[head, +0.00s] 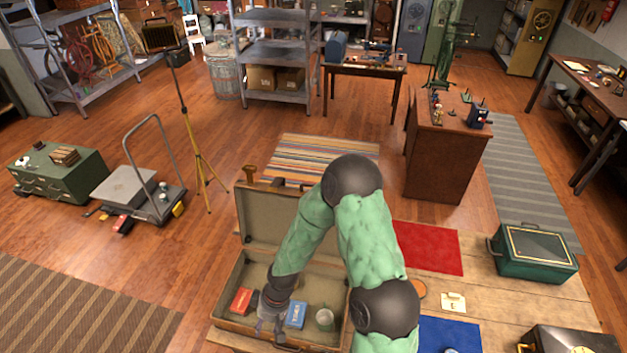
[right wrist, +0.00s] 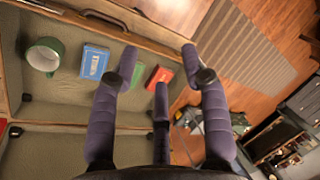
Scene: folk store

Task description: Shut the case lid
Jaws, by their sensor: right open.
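Inside lie a red box (head: 241,301), a blue box (head: 296,315) and a green mug (head: 324,319). My right gripper (head: 264,326) is over the base, near its front wall, between the red and blue boxes. In the right wrist view my right gripper (right wrist: 160,68) has its purple fingers spread and empty, above the case. The lid's lining (right wrist: 60,155) shows there at lower left. My left gripper is not in view.
A green metal box (head: 537,255) stands to the right on a wooden platform, with a red mat (head: 430,248) between. A tripod (head: 196,150) and a flat cart (head: 140,195) stand left. Floor left of the case is clear.

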